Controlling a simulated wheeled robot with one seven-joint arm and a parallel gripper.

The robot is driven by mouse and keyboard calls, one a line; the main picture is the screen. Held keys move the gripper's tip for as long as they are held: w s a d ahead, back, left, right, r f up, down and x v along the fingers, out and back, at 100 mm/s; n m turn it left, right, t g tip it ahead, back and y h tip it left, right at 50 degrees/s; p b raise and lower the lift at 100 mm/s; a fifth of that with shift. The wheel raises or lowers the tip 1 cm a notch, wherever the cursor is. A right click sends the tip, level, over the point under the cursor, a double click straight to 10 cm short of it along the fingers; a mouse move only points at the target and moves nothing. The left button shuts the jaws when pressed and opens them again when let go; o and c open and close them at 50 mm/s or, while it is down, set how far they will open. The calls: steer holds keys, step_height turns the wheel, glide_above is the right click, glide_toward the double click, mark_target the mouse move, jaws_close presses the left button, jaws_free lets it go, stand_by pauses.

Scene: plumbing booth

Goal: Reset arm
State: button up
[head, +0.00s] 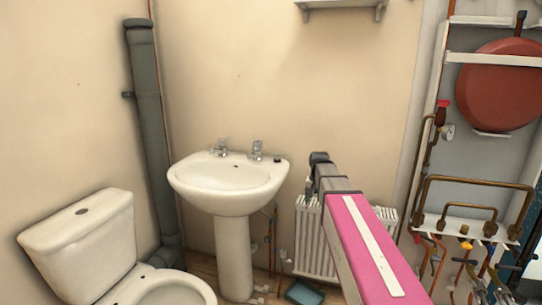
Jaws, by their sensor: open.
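My arm (370,250) reaches in from the bottom right as a pink link with a white stripe. Its far end is a dark grey joint (320,172) in front of the wall, just right of the washbasin. I make out no gripper fingers in the head view. The rest of the arm past this joint is hidden or out of frame. I see nothing held.
A white washbasin (230,182) on a pedestal stands left of my arm, with a toilet (85,245) at the lower left. A radiator (312,235) is partly behind my arm. Copper pipework (475,181) and a red vessel (500,88) are at right. A blue tray (304,294) lies on the floor.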

steer(key=s+f+n, duration=0.3)
steer(key=s+f, duration=1.5)
steer(key=s, duration=0.1)
